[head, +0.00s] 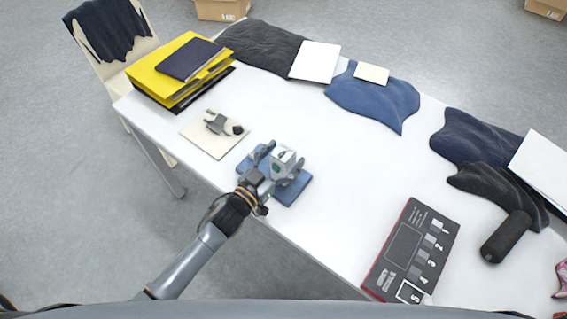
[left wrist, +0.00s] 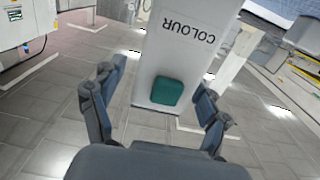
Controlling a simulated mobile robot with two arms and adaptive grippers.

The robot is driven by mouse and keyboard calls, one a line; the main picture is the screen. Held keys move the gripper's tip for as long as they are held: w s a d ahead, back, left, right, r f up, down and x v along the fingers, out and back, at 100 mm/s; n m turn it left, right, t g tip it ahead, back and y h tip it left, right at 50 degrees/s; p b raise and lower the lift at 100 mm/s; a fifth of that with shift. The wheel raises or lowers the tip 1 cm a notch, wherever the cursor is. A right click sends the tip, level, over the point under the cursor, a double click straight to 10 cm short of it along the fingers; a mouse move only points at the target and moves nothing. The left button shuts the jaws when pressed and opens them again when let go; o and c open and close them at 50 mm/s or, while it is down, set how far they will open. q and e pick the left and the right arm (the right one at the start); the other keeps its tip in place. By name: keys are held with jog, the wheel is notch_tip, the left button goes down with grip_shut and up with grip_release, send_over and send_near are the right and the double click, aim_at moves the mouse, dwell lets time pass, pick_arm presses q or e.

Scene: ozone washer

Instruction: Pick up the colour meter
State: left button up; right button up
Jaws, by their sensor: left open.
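The colour meter (head: 284,162) is a pale grey box with a green patch, upright on a blue mat (head: 295,192) near the table's front edge. In the left wrist view the colour meter (left wrist: 180,50) shows the upside-down word COLOUR and a teal square. My left gripper (head: 270,168) is at the meter's near left side. In the left wrist view the fingers of my left gripper (left wrist: 160,105) are spread wide, with the meter ahead and between their lines. Contact cannot be seen. My right gripper is not in view.
A small grey device on a cream board (head: 210,142) lies left of the mat. Yellow folders (head: 160,75) stand at the far left. A red-edged grey-scale board (head: 412,250) lies to the right. Dark and blue cloths (head: 375,98) line the back. The white tabletop (head: 350,170) between is clear.

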pick_arm(q)
jog(key=c, duration=1.5)
jog(key=shift+r, duration=0.15)
